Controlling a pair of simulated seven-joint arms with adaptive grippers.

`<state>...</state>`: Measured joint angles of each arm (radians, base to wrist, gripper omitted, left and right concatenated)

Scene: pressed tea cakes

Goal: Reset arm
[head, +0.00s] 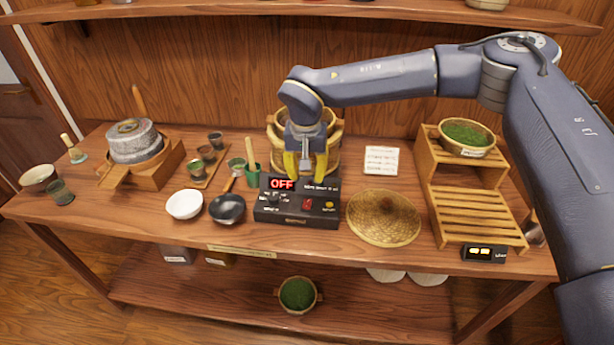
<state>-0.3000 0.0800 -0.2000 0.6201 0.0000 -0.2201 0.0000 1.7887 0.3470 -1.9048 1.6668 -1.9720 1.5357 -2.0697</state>
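My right arm comes in from the right and reaches over the table (400,256). My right gripper (305,176) points down, with its yellow fingers spread apart and no object seen between them. It is above the back of a black control box (296,212) whose red display reads OFF. A round bamboo steamer (334,130) stands behind the gripper and is partly hidden by it. My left gripper is not in view.
A woven lid (384,217) lies right of the box. A stepped wooden rack (469,209) bears a basket of green leaves (466,134). A white bowl (184,204), a black pan (227,208) and a stone mill (134,141) stand left. A shelf (543,14) runs above.

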